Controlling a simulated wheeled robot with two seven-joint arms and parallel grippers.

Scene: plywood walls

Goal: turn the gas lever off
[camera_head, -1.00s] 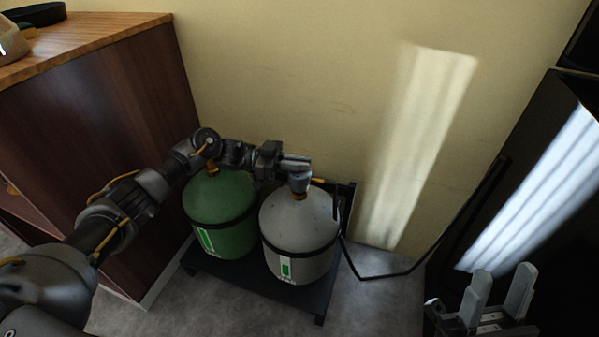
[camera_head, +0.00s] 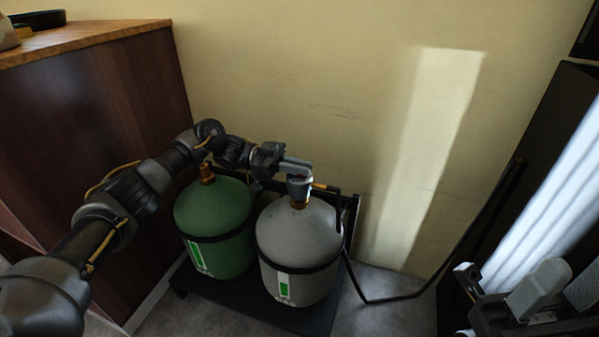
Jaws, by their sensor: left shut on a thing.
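A grey gas cylinder (camera_head: 300,245) and a green gas cylinder (camera_head: 214,222) stand side by side on a low black stand. The grey cylinder has a brass and grey valve (camera_head: 299,190) on top, and an orange-tipped piece sticks out to its right. My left gripper (camera_head: 302,168) is at the top of this valve, with its fingers shut on the valve's top. The fingers and arm hide the gas lever, so its position cannot be made out. My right gripper (camera_head: 515,305) is at the lower right, away from the cylinders, with its fingers apart and nothing visible between them.
A black hose (camera_head: 385,299) runs from the grey cylinder to the right. A dark wood cabinet (camera_head: 90,130) stands at the left, and a plain yellowish wall (camera_head: 320,90) is behind. A tall dark appliance (camera_head: 545,160) stands at the right. The black stand (camera_head: 232,305) has grey floor around it.

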